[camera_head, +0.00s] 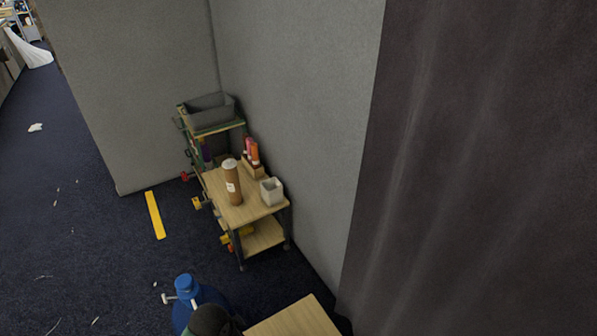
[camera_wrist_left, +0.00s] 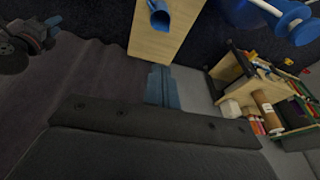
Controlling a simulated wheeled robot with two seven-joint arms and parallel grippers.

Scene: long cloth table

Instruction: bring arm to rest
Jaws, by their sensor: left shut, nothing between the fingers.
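My left gripper (camera_wrist_left: 158,78) shows in the left wrist view. Its two blue-grey fingers lie together past the edge of the dark gripper body, with nothing between them. It points toward a wooden top (camera_wrist_left: 150,45) with a blue cup-like object (camera_wrist_left: 160,16) near its far end. I cannot tell how far the fingertips are from that top. The left fingers do not show clearly in the head view.
A small wooden cart (camera_head: 232,207) holds a brown cylinder (camera_head: 232,185) and a white square cup (camera_head: 271,191) beside the grey partition (camera_head: 290,110). A dark curtain (camera_head: 470,160) hangs at right. A wooden corner (camera_head: 298,320) shows below. Carpet at left is mostly clear.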

